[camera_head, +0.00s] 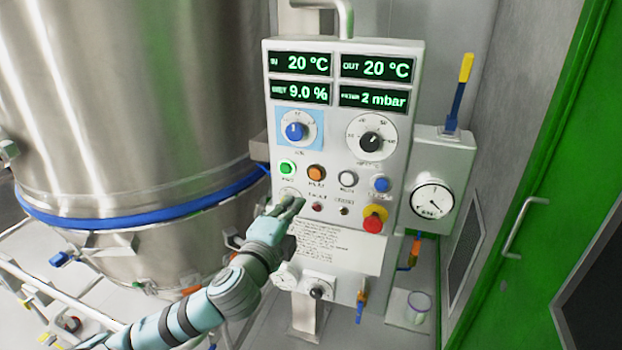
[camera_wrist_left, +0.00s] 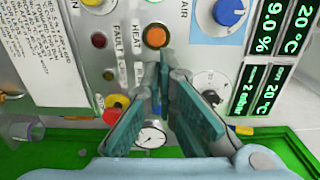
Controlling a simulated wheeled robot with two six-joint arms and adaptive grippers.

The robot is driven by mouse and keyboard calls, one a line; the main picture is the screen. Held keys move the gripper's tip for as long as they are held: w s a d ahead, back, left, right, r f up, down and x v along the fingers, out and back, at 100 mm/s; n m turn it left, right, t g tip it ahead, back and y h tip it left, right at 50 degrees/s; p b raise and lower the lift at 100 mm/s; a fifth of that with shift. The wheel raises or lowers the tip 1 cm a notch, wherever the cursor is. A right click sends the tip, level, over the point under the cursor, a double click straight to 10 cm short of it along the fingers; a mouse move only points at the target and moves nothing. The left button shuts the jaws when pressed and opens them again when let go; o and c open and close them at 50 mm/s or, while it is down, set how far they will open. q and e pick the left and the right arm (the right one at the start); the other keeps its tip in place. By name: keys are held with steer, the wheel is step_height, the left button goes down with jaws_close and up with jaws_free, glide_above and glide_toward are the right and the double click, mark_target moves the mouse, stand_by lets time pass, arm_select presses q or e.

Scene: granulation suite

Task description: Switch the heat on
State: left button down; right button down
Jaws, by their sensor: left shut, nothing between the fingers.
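The orange button (camera_head: 316,173) sits in the button row on the white control panel (camera_head: 330,238), right of a green button (camera_head: 287,167). In the left wrist view the orange button (camera_wrist_left: 156,37) has the label HEAT beside it. I cannot tell whether it is lit or pressed. My left gripper (camera_head: 291,204) is shut and empty, in front of the panel, below and left of the orange button in the head view. In the left wrist view its fingertips (camera_wrist_left: 167,62) show close to that button; contact cannot be made out. My right gripper is not in view.
A blue knob (camera_head: 296,132) and a black knob (camera_head: 371,142) sit above the buttons. A red stop button (camera_head: 373,222) is at lower right. A steel vessel (camera_head: 130,100) stands left and a green door (camera_head: 535,180) right. Displays (camera_head: 303,64) read 20 °C.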

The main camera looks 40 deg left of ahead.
mark_target(315, 173)
arm_select(q)
steer(key=p+x, duration=0.1)
steer(key=x, duration=1.1)
steer(key=shift+s, duration=0.1)
